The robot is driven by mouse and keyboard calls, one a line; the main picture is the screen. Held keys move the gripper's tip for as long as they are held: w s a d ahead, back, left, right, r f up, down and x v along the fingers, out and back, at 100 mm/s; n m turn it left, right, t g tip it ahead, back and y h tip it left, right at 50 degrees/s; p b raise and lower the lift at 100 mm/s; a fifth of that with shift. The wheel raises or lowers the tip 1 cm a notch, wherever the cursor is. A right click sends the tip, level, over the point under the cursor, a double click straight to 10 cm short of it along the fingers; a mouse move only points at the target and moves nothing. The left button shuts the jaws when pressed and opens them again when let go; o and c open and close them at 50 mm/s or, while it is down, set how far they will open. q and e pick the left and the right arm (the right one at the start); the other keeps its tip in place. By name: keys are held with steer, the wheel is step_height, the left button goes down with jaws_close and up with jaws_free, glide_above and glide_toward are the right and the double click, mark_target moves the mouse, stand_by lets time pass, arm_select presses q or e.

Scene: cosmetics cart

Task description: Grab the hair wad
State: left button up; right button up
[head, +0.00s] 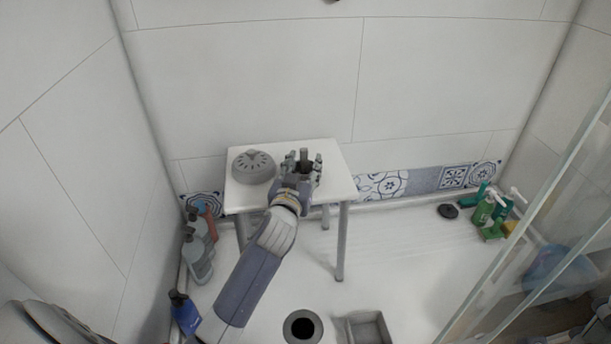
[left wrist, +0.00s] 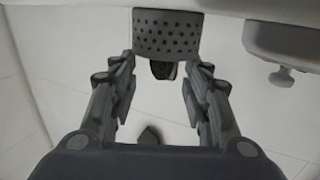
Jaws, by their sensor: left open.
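A white stool (head: 335,185) stands against the tiled wall. My left gripper (head: 304,160) is at the right part of its top, with fingers open on either side of a small dark, upright thing (head: 303,154). In the left wrist view the open fingers (left wrist: 160,68) flank a grey perforated cup (left wrist: 168,35). A dark lump (left wrist: 163,70), which may be the hair wad, shows at the cup's edge between the fingers. I cannot tell whether the fingers touch it. My right gripper is not in view.
A round grey slotted cover (head: 253,167) sits on the stool's left part; several bottles (head: 196,258) stand by the left wall. A round drain hole (head: 303,328) and a grey tray (head: 368,328) are in front. Green bottles (head: 484,210) stand right, near the glass panel (head: 535,230).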

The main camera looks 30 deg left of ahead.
arm_select(q)
steer(key=shift+s, duration=0.1)
steer(key=c, duration=0.8)
